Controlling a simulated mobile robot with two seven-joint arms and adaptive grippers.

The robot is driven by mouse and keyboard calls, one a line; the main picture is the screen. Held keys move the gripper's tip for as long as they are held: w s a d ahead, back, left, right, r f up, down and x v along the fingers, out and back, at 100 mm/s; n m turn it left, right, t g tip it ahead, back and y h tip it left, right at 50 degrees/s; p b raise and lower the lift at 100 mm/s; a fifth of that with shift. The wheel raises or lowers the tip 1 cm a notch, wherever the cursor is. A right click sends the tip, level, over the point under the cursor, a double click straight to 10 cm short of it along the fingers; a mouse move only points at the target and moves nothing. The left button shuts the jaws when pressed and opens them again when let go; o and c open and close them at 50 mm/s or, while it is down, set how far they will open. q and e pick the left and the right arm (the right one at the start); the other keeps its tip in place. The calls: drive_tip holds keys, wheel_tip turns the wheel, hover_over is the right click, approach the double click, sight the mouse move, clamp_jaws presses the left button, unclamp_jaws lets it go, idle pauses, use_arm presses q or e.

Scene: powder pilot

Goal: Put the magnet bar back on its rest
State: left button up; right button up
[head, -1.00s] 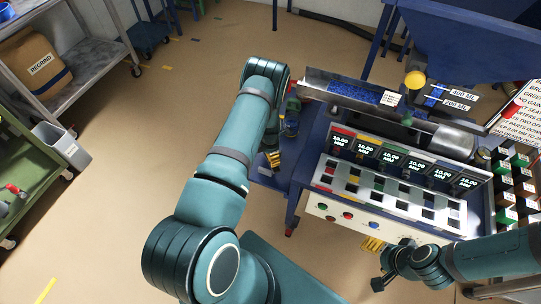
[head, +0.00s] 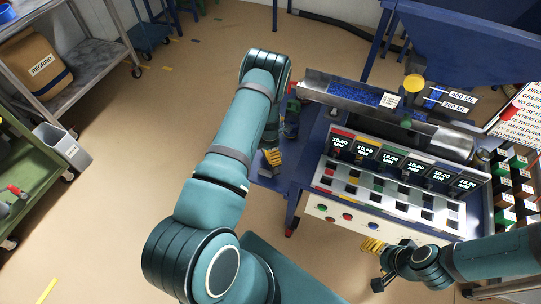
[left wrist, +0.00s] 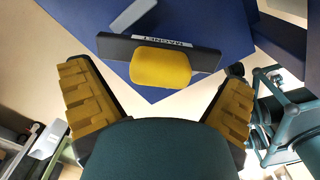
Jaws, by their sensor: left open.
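In the left wrist view a dark bar lettered MAGNET (left wrist: 203,58) with a thick yellow grip (left wrist: 160,70) shows over a blue surface (left wrist: 205,18). My left gripper (left wrist: 157,82) is open, with one yellow-padded finger on each side of the yellow grip and a gap at both sides. In the head view my left gripper (head: 272,160) is beside the left end of the blue bench, and the bar cannot be made out there. My right gripper (head: 375,264) is low in front of the bench, its fingers apart and empty. I cannot clearly identify the rest.
A grey block (left wrist: 133,14) lies on the blue surface beyond the bar. In the head view a metal trough (head: 345,93) with blue granules and a panel of displays (head: 400,160) stand to the right of my left arm.

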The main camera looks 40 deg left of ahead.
use_arm(q)
wheel_tip(320, 180, up, 9)
drive_tip(key=shift+s+p, duration=0.1)
drive_tip(key=shift+p, duration=0.6)
drive_tip(key=s+d+r+m+h, duration=0.1)
drive_tip(key=s+d+r+m, duration=0.1)
drive_tip(key=s+d+m, duration=0.4)
drive_tip(key=s+d+r+m+h, duration=0.1)
drive_tip(key=s+d+r+m, duration=0.2)
drive_tip(key=d+m, duration=0.9)
drive_tip(key=s+d+r+m+t+h, duration=0.1)
drive_tip(key=s+d+r+m+h, duration=0.1)
drive_tip(key=s+d+m, duration=0.6)
drive_tip(key=d+m, duration=0.2)
drive_tip(key=d, duration=0.1)
drive_tip(key=shift+s+r, duration=0.2)
drive_tip(key=shift+s, duration=0.2)
